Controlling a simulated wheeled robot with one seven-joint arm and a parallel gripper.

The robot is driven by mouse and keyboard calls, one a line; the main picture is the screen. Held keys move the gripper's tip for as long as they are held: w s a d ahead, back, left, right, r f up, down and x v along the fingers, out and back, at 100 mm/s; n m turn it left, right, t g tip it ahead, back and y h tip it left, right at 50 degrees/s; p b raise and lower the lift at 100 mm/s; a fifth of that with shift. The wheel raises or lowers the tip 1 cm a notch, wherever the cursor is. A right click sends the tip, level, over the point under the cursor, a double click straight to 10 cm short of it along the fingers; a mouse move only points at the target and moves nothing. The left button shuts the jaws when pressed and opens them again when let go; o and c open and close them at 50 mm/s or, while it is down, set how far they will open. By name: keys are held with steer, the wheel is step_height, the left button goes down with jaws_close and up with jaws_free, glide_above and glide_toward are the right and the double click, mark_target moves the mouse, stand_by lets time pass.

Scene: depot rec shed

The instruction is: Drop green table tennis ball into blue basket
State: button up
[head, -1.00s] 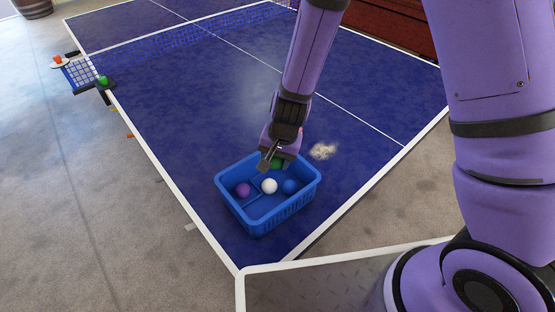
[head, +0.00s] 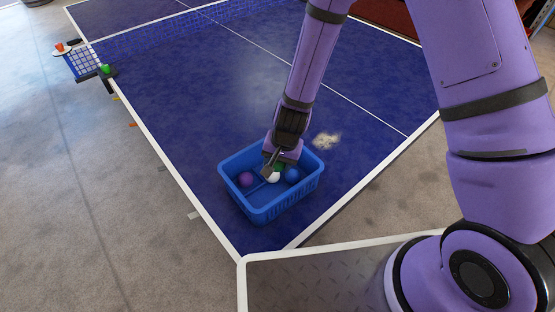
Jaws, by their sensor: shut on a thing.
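The blue basket (head: 268,206) stands on the near corner of the blue table tennis table. My gripper (head: 274,169) is over the basket, its fingers at about rim height or just inside, and is shut on the green table tennis ball (head: 280,167). Only a small part of the green ball shows behind the fingers. In the basket lie a purple ball (head: 246,180), a white ball (head: 273,178) partly hidden by my gripper, and a blue ball (head: 292,175). I cannot tell whether the green ball touches the white one.
The table (head: 200,130) is mostly clear, with its net (head: 170,32) across it. At the table's left edge are a small netted rack (head: 84,62) and a green item (head: 106,69).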

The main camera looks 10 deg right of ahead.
steer(key=o, duration=1)
steer(key=shift+r, duration=0.1)
steer(key=r, duration=0.3)
steer(key=d+r, duration=0.1)
steer(key=r, duration=0.3)
steer(key=d+r, duration=0.1)
steer(key=r, duration=0.2)
steer(key=shift+s+r, duration=0.25)
steer(key=shift+s, duration=0.05)
